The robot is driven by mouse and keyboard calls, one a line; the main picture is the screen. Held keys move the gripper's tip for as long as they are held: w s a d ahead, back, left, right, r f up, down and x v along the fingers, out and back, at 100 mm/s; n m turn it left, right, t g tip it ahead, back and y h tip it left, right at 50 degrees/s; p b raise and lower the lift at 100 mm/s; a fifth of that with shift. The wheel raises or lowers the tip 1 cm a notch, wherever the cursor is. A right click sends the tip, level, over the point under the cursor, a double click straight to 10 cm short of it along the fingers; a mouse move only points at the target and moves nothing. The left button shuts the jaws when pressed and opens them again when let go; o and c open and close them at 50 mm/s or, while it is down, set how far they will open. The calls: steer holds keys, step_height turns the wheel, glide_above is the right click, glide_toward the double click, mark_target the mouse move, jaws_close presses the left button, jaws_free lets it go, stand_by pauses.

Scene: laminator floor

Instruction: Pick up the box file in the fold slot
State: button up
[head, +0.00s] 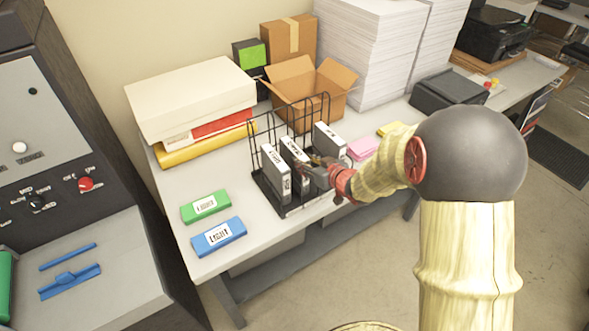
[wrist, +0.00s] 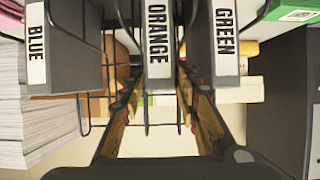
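Three grey box files stand upright in a black wire rack (head: 285,205) on the table. In the wrist view their white labels read BLUE (wrist: 62,50), ORANGE (wrist: 159,40) and GREEN (wrist: 226,40). In the head view the green-labelled file (head: 275,172) is left, the orange-labelled one (head: 292,152) middle, the blue-labelled one (head: 329,140) right. My gripper (wrist: 160,80) is open, one finger on each side of the orange-labelled file; I cannot tell whether they touch it. In the head view it (head: 308,168) partly hides the middle file. No slot name is readable.
Green (head: 205,206) and blue (head: 218,236) labelled boxes lie left of the rack. A large white box (head: 190,95) lies behind left, an open cardboard box (head: 308,85) behind. Paper stacks (head: 370,50) and a pink block (head: 363,148) are to the right.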

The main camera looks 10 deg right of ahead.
steer(key=b+x, duration=0.1)
steer(key=x, duration=0.6)
steer(key=shift+w+f, duration=0.25)
steer(key=shift+f, duration=0.2)
steer(key=shift+c, duration=1.3)
jaws_close()
